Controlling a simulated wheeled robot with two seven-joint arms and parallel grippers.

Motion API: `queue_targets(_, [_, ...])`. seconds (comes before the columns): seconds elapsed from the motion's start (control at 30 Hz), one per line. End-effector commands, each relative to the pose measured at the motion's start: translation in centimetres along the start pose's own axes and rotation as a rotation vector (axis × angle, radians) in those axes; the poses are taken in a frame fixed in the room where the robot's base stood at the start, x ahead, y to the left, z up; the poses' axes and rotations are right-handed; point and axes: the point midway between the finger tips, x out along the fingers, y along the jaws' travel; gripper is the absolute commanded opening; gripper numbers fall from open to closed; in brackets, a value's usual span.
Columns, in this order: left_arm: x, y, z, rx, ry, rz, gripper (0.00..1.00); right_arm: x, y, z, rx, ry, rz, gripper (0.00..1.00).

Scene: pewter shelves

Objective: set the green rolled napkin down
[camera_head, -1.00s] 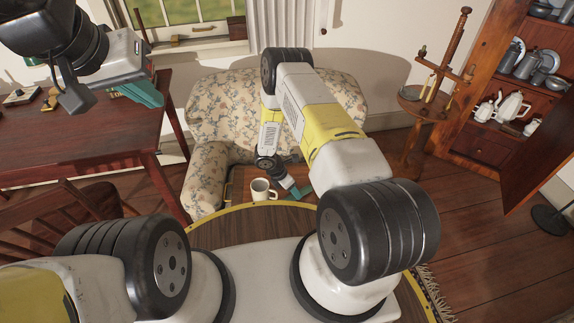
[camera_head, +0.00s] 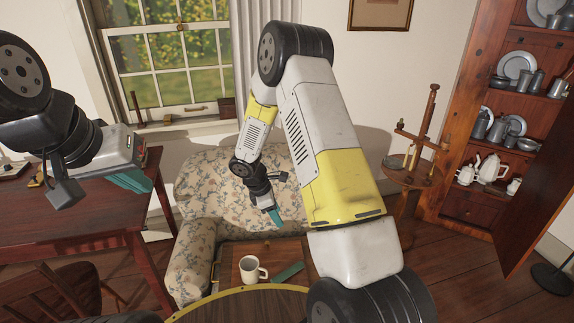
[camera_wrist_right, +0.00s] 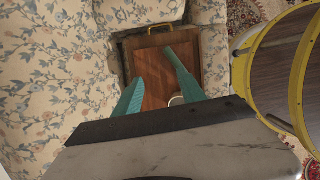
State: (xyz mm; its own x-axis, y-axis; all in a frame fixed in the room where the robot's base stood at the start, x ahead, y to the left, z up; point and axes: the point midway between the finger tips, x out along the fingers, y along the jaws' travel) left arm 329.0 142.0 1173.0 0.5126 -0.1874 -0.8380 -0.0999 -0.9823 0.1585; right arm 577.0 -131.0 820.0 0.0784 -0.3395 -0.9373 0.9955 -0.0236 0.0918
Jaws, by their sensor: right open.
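The green rolled napkin (camera_head: 288,272) lies on a wooden tray (camera_head: 228,268) on the armchair seat, just right of a white mug (camera_head: 252,269). My right gripper (camera_head: 274,217) is above the tray, apart from the napkin, with its teal fingers pointing down. In the right wrist view the right gripper (camera_wrist_right: 159,74) is open, with bare tray (camera_wrist_right: 155,60) between the fingers. The napkin is hard to tell from the right-hand finger there, and the mug is mostly hidden. My left gripper (camera_head: 132,179) is over the dark red table at left; its finger gap is not clear.
The floral armchair (camera_head: 205,185) surrounds the tray at the back and sides. The red table (camera_head: 75,220) is at left, a candle stand (camera_head: 412,172) at right, and a cupboard (camera_head: 480,205) beyond.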

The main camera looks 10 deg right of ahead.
Motion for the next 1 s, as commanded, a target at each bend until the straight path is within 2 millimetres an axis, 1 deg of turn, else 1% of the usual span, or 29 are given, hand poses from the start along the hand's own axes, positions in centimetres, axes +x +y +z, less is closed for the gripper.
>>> queue_targets(0.03, [0.0, 0.0, 0.0, 0.000, 0.000, 0.000, 0.00, -3.1, 0.3, 1.8, 0.092, 0.018, 0.017, 0.48])
queue_targets(0.13, [0.0, 0.0, 0.0, 0.000, 0.000, 0.000, 0.00, -8.3, -0.3, 4.6, 0.275, 0.063, 0.032, 0.48])
queue_targets(0.17, [0.0, 0.0, 0.0, 0.000, 0.000, 0.000, 0.00, -9.8, -0.6, 5.4, 0.328, 0.077, 0.036, 0.48])
queue_targets(0.2, [0.0, 0.0, 0.0, 0.000, 0.000, 0.000, 0.00, -11.7, -1.2, 6.4, 0.400, 0.098, 0.039, 0.48])
queue_targets(0.27, [0.0, 0.0, 0.0, 0.000, 0.000, 0.000, 0.00, -14.5, -2.1, 7.9, 0.505, 0.133, 0.044, 0.48])
queue_targets(0.3, [0.0, 0.0, 0.0, 0.000, 0.000, 0.000, 0.00, -16.2, -2.9, 8.8, 0.574, 0.159, 0.047, 0.48])
queue_targets(0.37, [0.0, 0.0, 0.0, 0.000, 0.000, 0.000, 0.00, -18.7, -4.2, 10.0, 0.676, 0.200, 0.050, 0.48])
queue_targets(0.4, [0.0, 0.0, 0.0, 0.000, 0.000, 0.000, 0.00, -20.3, -5.2, 10.8, 0.743, 0.229, 0.050, 0.48])
queue_targets(0.47, [0.0, 0.0, 0.0, 0.000, 0.000, 0.000, 0.00, -22.6, -6.7, 11.8, 0.841, 0.275, 0.049, 0.48])
queue_targets(0.5, [0.0, 0.0, 0.0, 0.000, 0.000, 0.000, 0.00, -24.0, -7.8, 12.3, 0.906, 0.309, 0.047, 0.48])
queue_targets(0.57, [0.0, 0.0, 0.0, 0.000, 0.000, 0.000, 0.00, -25.9, -9.6, 13.1, 0.999, 0.363, 0.044, 0.48])
queue_targets(0.6, [0.0, 0.0, 0.0, 0.000, 0.000, 0.000, 0.00, -27.1, -10.8, 13.5, 1.060, 0.400, 0.040, 0.48])
queue_targets(0.7, [0.0, 0.0, 0.0, 0.000, 0.000, 0.000, 0.00, -29.8, -13.9, 14.3, 1.203, 0.498, 0.024, 0.48])
queue_targets(0.8, [0.0, 0.0, 0.0, 0.000, 0.000, 0.000, 0.00, -31.9, -16.8, 14.6, 1.327, 0.598, 0.004, 0.48])
queue_targets(0.9, [0.0, 0.0, 0.0, 0.000, 0.000, 0.000, 0.00, -33.3, -19.1, 14.5, 1.417, 0.681, -0.018, 0.48])
queue_targets(1.0, [0.0, 0.0, 0.0, 0.000, 0.000, 0.000, 0.00, -34.1, -20.6, 14.4, 1.475, 0.740, -0.038, 0.48])
